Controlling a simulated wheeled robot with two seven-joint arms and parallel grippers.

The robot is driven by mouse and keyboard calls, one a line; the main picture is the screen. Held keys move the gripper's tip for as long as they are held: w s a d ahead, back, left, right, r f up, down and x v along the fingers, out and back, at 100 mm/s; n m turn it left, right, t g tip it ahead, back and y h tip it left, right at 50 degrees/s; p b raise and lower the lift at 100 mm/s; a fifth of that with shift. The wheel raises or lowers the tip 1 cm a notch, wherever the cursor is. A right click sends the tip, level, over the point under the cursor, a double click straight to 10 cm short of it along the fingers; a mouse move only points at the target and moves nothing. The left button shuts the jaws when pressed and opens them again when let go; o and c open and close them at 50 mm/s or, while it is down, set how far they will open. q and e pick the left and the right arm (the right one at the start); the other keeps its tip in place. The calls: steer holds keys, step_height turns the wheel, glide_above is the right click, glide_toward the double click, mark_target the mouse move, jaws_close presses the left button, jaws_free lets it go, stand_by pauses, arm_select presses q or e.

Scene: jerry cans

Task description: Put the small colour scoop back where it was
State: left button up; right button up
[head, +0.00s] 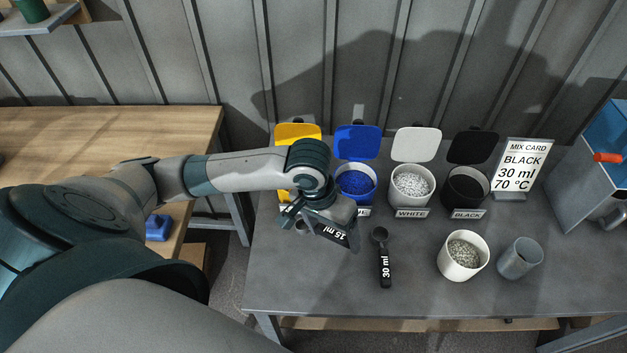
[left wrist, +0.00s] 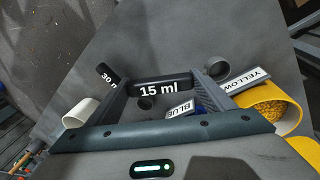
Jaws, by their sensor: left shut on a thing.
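The small scoop (head: 336,235), with a black handle marked 15 ml, is held in my left gripper (head: 328,232) over the left part of the grey table, in front of the yellow and blue tubs. In the left wrist view, both fingers are closed on the 15 ml handle (left wrist: 163,88). The scoop's dark round bowl (left wrist: 217,68) points toward the yellow tub. I cannot tell whether the scoop touches the table. The larger 30 ml scoop (head: 384,265) lies on the table just right of my left gripper. My right gripper is out of view.
Open-lidded yellow, blue (head: 355,184), white (head: 411,186) and black (head: 465,187) tubs stand in a row behind labels. A mix card (head: 522,170) reads BLACK, 30 ml, 70 °C. A white cup of grains (head: 463,256) and a grey cup (head: 520,258) stand front right.

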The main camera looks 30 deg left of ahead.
arm_select(q)
steer(key=w+d+r+n+y, duration=0.1)
steer(key=w+d+r, duration=0.3)
steer(key=w+d, duration=0.6)
steer(key=shift+w+d+n+y, duration=0.35)
steer(key=shift+w+y, duration=0.35)
steer(key=shift+w, duration=0.35)
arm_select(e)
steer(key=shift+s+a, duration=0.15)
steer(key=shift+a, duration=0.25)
arm_select(q)
steer(key=shift+a, duration=0.1)
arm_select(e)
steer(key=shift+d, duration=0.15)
arm_select(q)
steer(key=s+a+f+p, duration=0.1)
steer(key=s+a+f, duration=0.1)
steer(key=s+a+f+p, duration=0.1)
steer(key=s+a+f, duration=0.1)
steer(key=s+a, duration=0.1)
steer(key=s+a+f+p, duration=0.1)
steer(key=s+a+f, duration=0.1)
steer(key=shift+s+a+f, duration=0.2)
steer(key=shift+s+a, duration=0.1)
steer(key=shift+s, duration=0.1)
steer(key=shift+s+a+f+p, duration=0.25)
steer(key=shift+f+p, duration=0.05)
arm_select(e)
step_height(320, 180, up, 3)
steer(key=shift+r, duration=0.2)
